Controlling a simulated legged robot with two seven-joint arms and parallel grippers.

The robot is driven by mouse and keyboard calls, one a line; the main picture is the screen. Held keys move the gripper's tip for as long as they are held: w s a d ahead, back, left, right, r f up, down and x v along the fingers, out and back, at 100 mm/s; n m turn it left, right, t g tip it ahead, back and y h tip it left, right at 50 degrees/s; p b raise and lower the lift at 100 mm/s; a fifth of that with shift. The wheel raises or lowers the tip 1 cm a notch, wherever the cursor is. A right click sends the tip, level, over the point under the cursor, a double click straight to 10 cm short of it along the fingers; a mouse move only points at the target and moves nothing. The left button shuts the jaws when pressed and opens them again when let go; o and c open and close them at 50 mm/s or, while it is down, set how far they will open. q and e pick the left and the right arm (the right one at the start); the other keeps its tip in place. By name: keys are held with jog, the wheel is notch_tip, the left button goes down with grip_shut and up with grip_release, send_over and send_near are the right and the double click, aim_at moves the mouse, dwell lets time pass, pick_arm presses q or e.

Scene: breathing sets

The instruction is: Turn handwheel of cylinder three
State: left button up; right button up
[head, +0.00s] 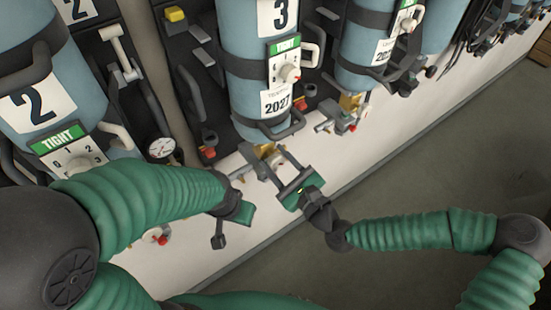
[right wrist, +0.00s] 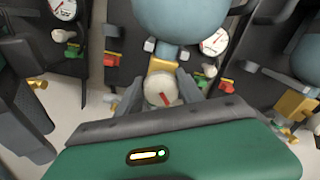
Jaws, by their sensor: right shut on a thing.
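Cylinder three (head: 262,60) is a blue tank with a "3" label, upright in its rack in the head view. Its handwheel (right wrist: 160,88) is a pale round knob with a red mark, under a brass valve (right wrist: 163,64) at the tank's bottom. My right gripper (head: 264,160) reaches up from the lower right and is shut on the handwheel, one finger on each side. In the right wrist view the fingers (right wrist: 159,93) flank the wheel. My left gripper (head: 234,222) hangs to the left, below the tank, clear of the wheel; its jaw opening is unclear.
Cylinder two (head: 45,85) stands at left, and another blue tank (head: 372,45) at right. A gauge (head: 161,149) sits between cylinders two and three. Green "TIGHT" dial plates (head: 285,62) are on the tanks. The floor (head: 440,160) at right is clear.

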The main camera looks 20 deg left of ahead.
jog(key=m, duration=0.4)
jog(key=shift+d+f+m+b, duration=0.1)
jog(key=shift+f+m+b, duration=0.25)
jog(key=shift+m+b, duration=0.4)
jog(key=shift+m, duration=1.45)
jog(key=shift+w, duration=0.1)
jog(key=o, duration=1.4)
jog(key=shift+d+r, duration=0.1)
jog(key=shift+r, duration=0.05)
jog(key=shift+w, duration=0.1)
